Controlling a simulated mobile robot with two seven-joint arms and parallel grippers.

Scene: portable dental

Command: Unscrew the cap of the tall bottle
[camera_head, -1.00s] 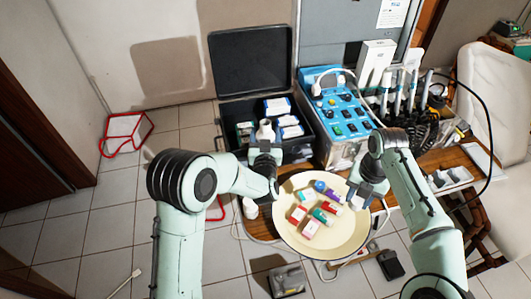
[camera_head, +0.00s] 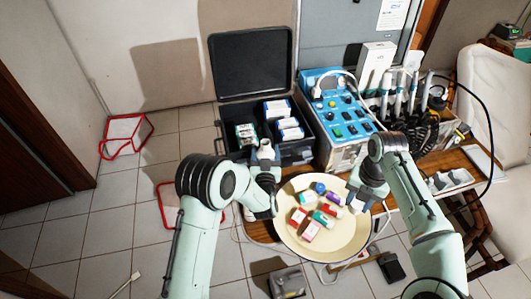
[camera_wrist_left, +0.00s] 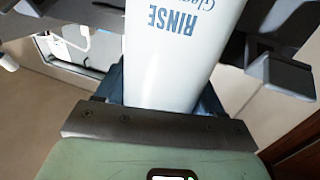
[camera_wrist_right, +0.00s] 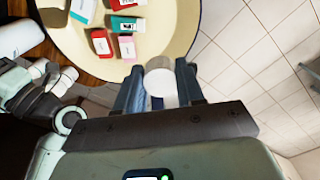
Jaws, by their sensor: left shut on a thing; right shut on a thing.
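A white bottle (camera_head: 265,151) with a narrower top is upright in my left gripper (camera_head: 265,165), near the front of the black case. In the left wrist view the bottle (camera_wrist_left: 178,55) fills the space between the fingers, with blue "RINSE" lettering. My left gripper is shut on it. My right gripper (camera_head: 362,197) is at the right edge of the plate, apart from the bottle. In the right wrist view a small white round thing (camera_wrist_right: 161,86), which looks like a cap, sits between its fingers. I cannot tell whether the bottle's mouth is bare.
A cream plate (camera_head: 345,247) with several small coloured boxes stands on the wooden table between the grippers. The open black case (camera_head: 300,150) holds boxed items. A blue control unit (camera_head: 340,115) and corded handpieces are behind. A grey pedal-like object (camera_head: 287,282) is on the floor.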

